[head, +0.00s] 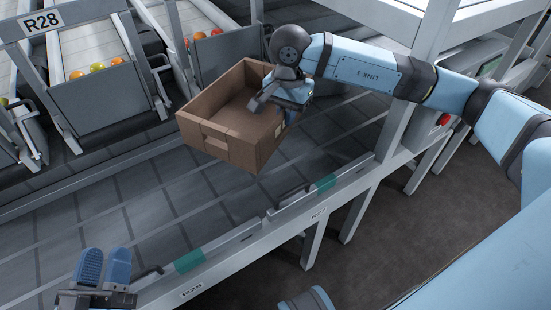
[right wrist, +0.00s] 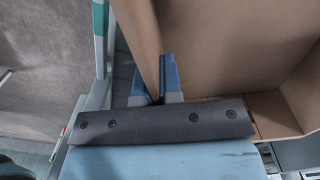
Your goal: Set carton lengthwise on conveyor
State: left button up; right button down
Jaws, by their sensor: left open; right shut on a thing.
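The carton (head: 228,142) is a brown, open-topped, empty-looking box over the conveyor in the head view. It sits at an angle to the conveyor's edge rail, and I cannot tell whether its bottom touches the belt. My right gripper (head: 283,100) is shut on the carton's right-hand wall. In the right wrist view, the blue fingers (right wrist: 158,85) pinch the carton wall (right wrist: 140,35) from both sides. The conveyor (head: 150,212) is a grey belt running diagonally below the carton. My left gripper (head: 103,268) is open and empty at the lower left, apart from the carton.
A metal edge rail with green patches (head: 189,261) borders the conveyor's near side. A white post (head: 408,100) rises near my right arm. The belt left of the carton is clear.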

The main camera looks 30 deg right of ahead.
notch_tip(320, 180, up, 2)
jog(key=s+d+m, duration=0.3)
jog(key=m, duration=0.2)
jog(key=shift+m, duration=0.4)
jog(key=shift+w+a+f+b, duration=0.1)
jog(key=shift+f+b, duration=1.35)
jog(key=shift+f, duration=3.5)
jog(key=shift+a+f+b, duration=0.1)
jog(key=shift+f+b, duration=1.35)
jog(key=shift+f, duration=3.45)
pick_arm(q)
jog(key=f+g, duration=0.1)
jog(key=f, duration=0.1)
jog(key=f+g, duration=0.1)
jog(key=f, duration=0.2)
jog(key=f+g, duration=0.1)
jog(key=f, duration=0.2)
jog(key=shift+w+d+m, duration=0.1)
jog(key=shift+d+m, duration=0.3)
pick_arm(e)
jog(key=shift+f, duration=0.1)
jog(key=c, duration=1.3)
grip_release()
pick_arm(q)
jog(key=shift+f+g, duration=0.15)
jog(key=shift+g, duration=0.15)
